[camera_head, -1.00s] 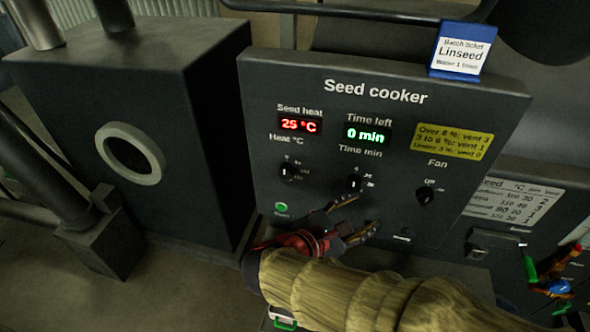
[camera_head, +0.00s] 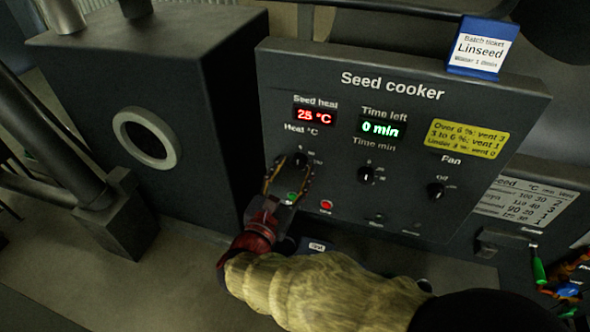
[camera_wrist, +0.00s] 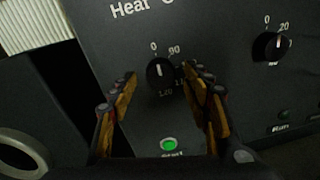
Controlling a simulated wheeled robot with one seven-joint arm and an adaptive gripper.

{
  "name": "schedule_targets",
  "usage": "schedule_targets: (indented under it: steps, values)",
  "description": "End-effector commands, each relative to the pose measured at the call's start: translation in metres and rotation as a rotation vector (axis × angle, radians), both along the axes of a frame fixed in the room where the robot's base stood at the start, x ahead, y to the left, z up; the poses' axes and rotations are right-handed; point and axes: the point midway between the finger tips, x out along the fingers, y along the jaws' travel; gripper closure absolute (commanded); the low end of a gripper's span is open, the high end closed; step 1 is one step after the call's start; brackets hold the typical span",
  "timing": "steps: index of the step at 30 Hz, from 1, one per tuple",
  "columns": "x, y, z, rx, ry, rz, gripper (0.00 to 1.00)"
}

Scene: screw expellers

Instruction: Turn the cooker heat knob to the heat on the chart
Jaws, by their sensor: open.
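The heat knob (camera_head: 299,160) is the left knob on the seed cooker panel (camera_head: 400,100). In the wrist view the black knob (camera_wrist: 160,73) has a white mark pointing up, near the 0; 90 and higher marks curve to its right. My gripper (camera_head: 288,170) is at the knob with its fingers apart. In the wrist view the fingers (camera_wrist: 163,85) stand either side of the knob, with gaps; contact is not visible. The red display (camera_head: 317,115) reads 25 °C. The chart (camera_head: 525,203) is at the right; its small rows are partly blurred. The batch ticket (camera_head: 480,48) says Linseed.
The time knob (camera_head: 365,175) and fan knob (camera_head: 436,189) are to the right. A green start button (camera_wrist: 169,144) is below the heat knob, and a red button (camera_head: 326,204) is near my gripper. A yellow vent note (camera_head: 466,139) is on the panel.

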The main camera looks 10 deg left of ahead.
Motion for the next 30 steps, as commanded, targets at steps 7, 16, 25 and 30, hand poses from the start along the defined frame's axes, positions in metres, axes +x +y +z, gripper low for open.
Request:
schedule_targets:
  steps: [7,16,25,30]
  values:
    - [0.0103,-0.0017,-0.0003,-0.001,0.001,0.0,0.51]
    - [0.01,-0.0017,0.0,0.0,0.001,0.0,0.59]
    - [0.0099,-0.0017,0.0,0.0,0.001,0.0,0.76]
    - [0.0099,-0.0018,0.0001,0.0,0.001,0.0,0.86]
